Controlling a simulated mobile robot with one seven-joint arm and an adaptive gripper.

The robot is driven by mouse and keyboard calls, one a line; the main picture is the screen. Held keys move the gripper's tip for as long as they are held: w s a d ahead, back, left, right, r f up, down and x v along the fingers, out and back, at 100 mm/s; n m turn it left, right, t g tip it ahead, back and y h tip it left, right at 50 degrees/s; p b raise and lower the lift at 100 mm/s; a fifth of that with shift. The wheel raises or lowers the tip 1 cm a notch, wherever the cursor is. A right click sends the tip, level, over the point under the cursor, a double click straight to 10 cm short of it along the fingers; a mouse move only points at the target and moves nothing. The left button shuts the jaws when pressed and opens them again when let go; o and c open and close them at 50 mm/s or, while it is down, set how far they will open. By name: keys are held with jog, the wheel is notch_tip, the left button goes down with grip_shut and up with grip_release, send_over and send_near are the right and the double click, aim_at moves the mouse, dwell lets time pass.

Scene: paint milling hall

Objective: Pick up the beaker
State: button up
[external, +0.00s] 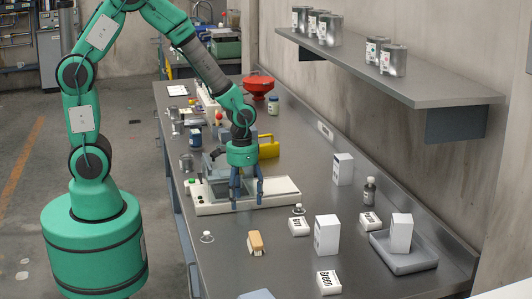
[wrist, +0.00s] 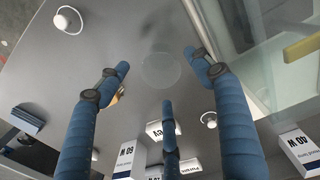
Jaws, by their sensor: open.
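A faint, clear round outline (wrist: 160,70) shows on the grey bench top in the wrist view, between my fingers. It looks like the rim or base of a clear glass vessel, possibly the beaker, but I cannot tell for sure. My gripper (external: 246,204) has blue fingers, spread apart and pointing down, at the front edge of the white balance (external: 275,192). In the wrist view the open fingers (wrist: 160,75) surround the clear outline without visible contact. No beaker can be made out clearly between the fingers in the external view.
White boxes (external: 327,234), a wooden-backed brush or block (external: 255,243) and small clear domed items (external: 207,237) stand in front. A grey tray (external: 403,254) is at the right. A yellow object (external: 268,147) is behind. A shelf (external: 390,75) with tins hangs on the wall.

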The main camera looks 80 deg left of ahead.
aim_at(244, 214)
jog(key=shift+f, duration=0.2)
jog(key=shift+f+b, duration=0.85)
jog(key=shift+f, duration=1.75)
jog(key=c, duration=1.1)
